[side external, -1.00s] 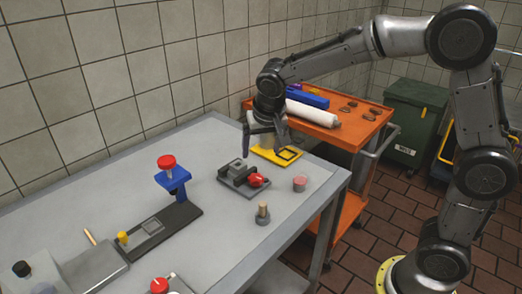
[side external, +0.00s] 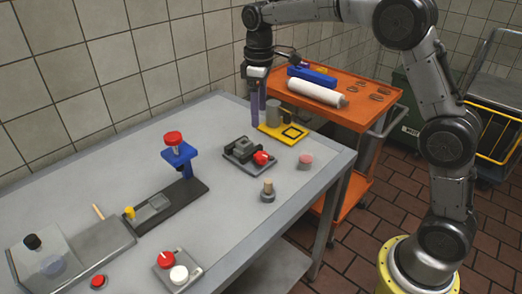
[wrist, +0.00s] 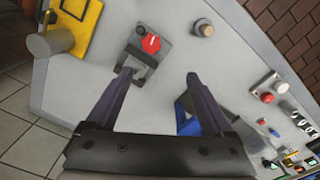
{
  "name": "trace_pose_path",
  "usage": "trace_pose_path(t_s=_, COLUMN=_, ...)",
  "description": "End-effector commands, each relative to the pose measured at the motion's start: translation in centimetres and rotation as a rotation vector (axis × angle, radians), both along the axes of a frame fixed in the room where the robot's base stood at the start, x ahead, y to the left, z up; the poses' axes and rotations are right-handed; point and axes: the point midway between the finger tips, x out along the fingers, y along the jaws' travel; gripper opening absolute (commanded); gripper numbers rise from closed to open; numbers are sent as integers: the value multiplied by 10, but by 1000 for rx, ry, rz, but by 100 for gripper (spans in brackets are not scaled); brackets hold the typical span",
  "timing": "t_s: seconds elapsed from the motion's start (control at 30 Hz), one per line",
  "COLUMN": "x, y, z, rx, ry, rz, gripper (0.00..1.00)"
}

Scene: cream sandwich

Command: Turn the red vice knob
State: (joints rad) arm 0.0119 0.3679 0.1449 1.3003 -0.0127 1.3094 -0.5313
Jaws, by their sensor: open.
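The dark grey vice (side external: 240,149) stands on the table with its red knob (side external: 261,158) on its right side. In the wrist view the knob (wrist: 151,44) is above the fingertips, and the vice (wrist: 137,54) lies near the left fingertip. My gripper (side external: 258,117) is above the table, behind the vice and beside the yellow fixture. Its fingers point down, seen nearly edge-on. In the wrist view my gripper (wrist: 158,74) is open, with wide-spread fingers and nothing between them. It is apart from the knob.
A yellow fixture (side external: 274,132) with a grey cylinder (side external: 273,110) stands close to my gripper. A peg on a round base (side external: 267,196) and a pink-filled cup (side external: 305,162) are right of the vice. A blue press (side external: 180,157) stands left. An orange cart (side external: 365,112) adjoins the table.

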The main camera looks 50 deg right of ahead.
Motion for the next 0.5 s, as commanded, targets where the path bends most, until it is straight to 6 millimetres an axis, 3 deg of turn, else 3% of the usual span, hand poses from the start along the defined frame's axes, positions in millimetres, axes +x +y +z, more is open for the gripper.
trace_pose_path(t_s=0.1, x=13, y=-14, z=-9, rx=15, ry=8, rz=-36, gripper=86)
trace_pose_path(t_s=0.2, x=13, y=-20, z=-18, rx=15, ry=21, rz=-50, gripper=86)
trace_pose_path(t_s=0.37, x=13, y=-21, z=-34, rx=14, ry=23, rz=-52, gripper=86)
trace_pose_path(t_s=0.5, x=12, y=-21, z=-60, rx=14, ry=25, rz=-51, gripper=86)
